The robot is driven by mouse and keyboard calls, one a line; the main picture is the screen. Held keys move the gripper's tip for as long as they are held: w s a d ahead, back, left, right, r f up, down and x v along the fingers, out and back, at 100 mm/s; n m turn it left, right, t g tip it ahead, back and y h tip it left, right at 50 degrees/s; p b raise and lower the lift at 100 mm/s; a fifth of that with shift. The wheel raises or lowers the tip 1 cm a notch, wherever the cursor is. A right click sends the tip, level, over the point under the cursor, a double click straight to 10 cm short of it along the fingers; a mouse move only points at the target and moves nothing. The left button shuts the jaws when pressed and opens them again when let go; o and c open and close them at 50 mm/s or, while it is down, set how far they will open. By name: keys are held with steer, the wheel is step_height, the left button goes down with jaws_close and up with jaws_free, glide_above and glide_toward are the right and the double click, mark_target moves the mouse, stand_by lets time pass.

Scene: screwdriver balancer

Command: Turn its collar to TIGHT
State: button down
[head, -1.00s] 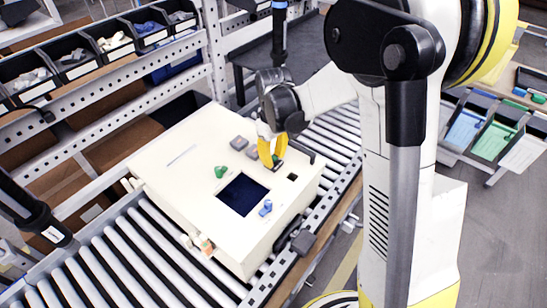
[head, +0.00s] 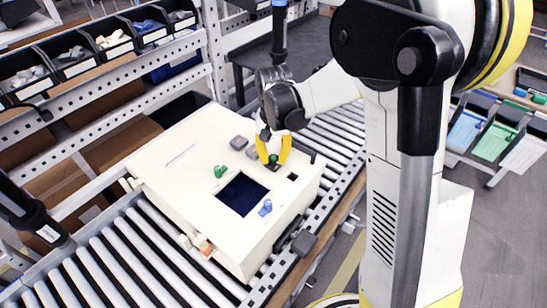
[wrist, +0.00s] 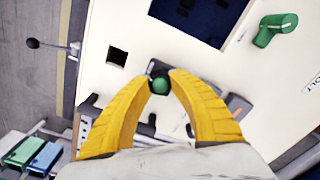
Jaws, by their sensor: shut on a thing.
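My gripper (head: 272,162) points down at the top of a white box (head: 175,165). Its two yellow fingers bow around a small green round-topped knob (wrist: 160,86) and close on it near their tips. The knob also shows between the fingers in the head view (head: 273,158). The fingers hide its sides and base, so I cannot read any TIGHT mark or tell how far it is turned. A black upright tool with a blue band (head: 279,30) stands behind the box; I cannot make out a collar on it.
The box top has a dark square opening (head: 243,210), another green knob (head: 221,171), a blue piece (head: 265,208) and a grey block (head: 239,143). The box rests on a roller conveyor (head: 110,260). Racks with bins stand at the left; the top's left part is mostly bare.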

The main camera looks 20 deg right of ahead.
mark_target(274, 156)
steer(key=m, duration=0.6)
steer(key=shift+m, duration=0.3)
stand_by(0.4)
steer(key=c, duration=1.1)
jaws_free()
step_height(274, 156, up, 12)
